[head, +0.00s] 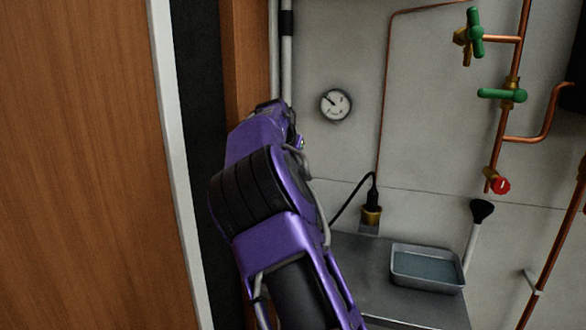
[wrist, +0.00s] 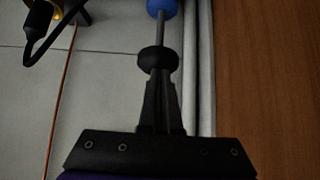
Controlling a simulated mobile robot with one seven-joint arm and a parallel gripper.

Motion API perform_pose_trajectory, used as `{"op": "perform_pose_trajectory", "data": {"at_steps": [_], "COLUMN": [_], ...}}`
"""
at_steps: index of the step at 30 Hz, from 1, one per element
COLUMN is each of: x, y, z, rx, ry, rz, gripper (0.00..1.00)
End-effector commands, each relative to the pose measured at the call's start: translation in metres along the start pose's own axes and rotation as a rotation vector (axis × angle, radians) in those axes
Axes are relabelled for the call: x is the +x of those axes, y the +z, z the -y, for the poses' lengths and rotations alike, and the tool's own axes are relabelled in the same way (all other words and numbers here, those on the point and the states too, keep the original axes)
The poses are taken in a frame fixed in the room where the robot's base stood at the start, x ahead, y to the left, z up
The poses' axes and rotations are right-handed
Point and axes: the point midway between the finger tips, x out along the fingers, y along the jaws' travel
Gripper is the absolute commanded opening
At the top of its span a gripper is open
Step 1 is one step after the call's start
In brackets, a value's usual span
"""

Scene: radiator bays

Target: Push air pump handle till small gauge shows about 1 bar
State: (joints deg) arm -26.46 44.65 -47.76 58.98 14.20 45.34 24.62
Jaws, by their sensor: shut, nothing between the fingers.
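The small round gauge (head: 335,105) is on the grey wall in the head view. Its dark needle seems to point to the upper left, but the scale is too small to read. In the wrist view the air pump shows as a black knob-like handle (wrist: 158,59) on a thin grey rod (wrist: 160,32), which runs to a blue body (wrist: 162,7) cut off at the top edge. My gripper (wrist: 161,78) is shut and empty, its fingertips right at the black handle. I cannot tell whether they touch it. In the head view my purple arm hides the gripper and the pump.
A metal bench (head: 390,300) carries a grey tray (head: 428,268). Copper pipes with green valves (head: 502,95) and a red valve (head: 501,185) are at the right. A black plug (head: 372,195) stands above the bench. A wooden panel (head: 80,170) is close on the left.

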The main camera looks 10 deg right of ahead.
Motion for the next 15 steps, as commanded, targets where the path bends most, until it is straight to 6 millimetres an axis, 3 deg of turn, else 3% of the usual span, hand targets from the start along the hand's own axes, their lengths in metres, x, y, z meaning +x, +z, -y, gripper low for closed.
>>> {"op": "perform_pose_trajectory", "data": {"at_steps": [3, 7, 15], "x": [-0.029, -0.054, -0.076], "y": [0.002, 0.001, 0.000], "z": [0.002, 0.002, 0.000], "rx": [0.002, 0.001, 0.001], "ry": [-0.005, -0.005, -0.001], "rz": [-0.001, -0.001, -0.002], "gripper": [0.00, 0.00, 0.00]}}
